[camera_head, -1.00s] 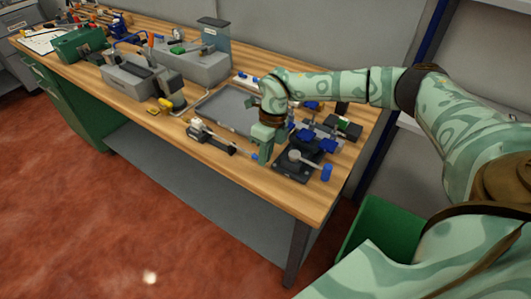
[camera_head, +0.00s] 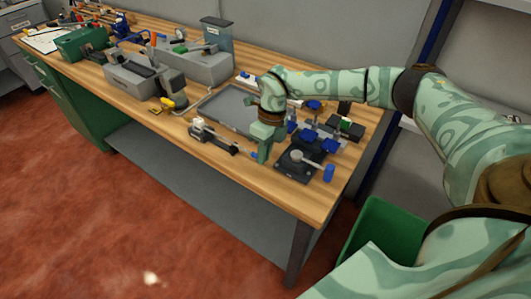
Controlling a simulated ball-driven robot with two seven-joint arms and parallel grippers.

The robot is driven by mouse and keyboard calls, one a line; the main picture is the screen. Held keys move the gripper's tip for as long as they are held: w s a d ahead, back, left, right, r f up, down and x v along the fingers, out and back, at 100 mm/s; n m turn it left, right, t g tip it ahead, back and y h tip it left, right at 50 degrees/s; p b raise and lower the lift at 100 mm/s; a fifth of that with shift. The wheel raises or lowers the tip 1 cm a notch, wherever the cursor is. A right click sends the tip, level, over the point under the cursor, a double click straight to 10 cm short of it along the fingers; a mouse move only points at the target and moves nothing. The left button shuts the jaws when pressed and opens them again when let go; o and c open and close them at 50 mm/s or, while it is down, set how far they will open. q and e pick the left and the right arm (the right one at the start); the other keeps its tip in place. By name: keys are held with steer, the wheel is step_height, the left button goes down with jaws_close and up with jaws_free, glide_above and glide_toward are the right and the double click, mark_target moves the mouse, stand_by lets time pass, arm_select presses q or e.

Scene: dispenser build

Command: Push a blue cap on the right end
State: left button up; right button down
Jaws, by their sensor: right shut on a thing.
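My right gripper (camera_head: 264,152) points down over the front part of the bench, at the right end of a slim black-and-white assembly (camera_head: 215,138) that lies along the bench edge. A small blue cap (camera_head: 254,155) shows at the gripper's fingertips, on the side facing that right end. The jaws are shut on it, and the fingers hide most of it. I cannot tell whether the cap touches the end. My left gripper is out of view.
A dark fixture with a pale round knob (camera_head: 298,156) and a blue cylinder (camera_head: 328,173) stand close to the right of the gripper. Several blue-topped parts (camera_head: 331,146) stand behind. A grey tray (camera_head: 228,106) lies behind the assembly.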

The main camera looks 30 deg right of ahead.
steer(key=shift+w+a, duration=0.25)
steer(key=shift+w, duration=0.35)
steer(key=c, duration=1.1)
jaws_free()
steer(key=shift+r, duration=0.1)
steer(key=p+v, duration=0.2)
steer(key=a+p+v, duration=0.1)
steer(key=v, duration=0.1)
steer(key=p+v, duration=0.2)
steer(key=shift+s+a+r+p, duration=0.15)
steer(key=shift+s+r+p, duration=0.15)
steer(key=shift+r, duration=0.25)
steer(key=shift+f, duration=0.1)
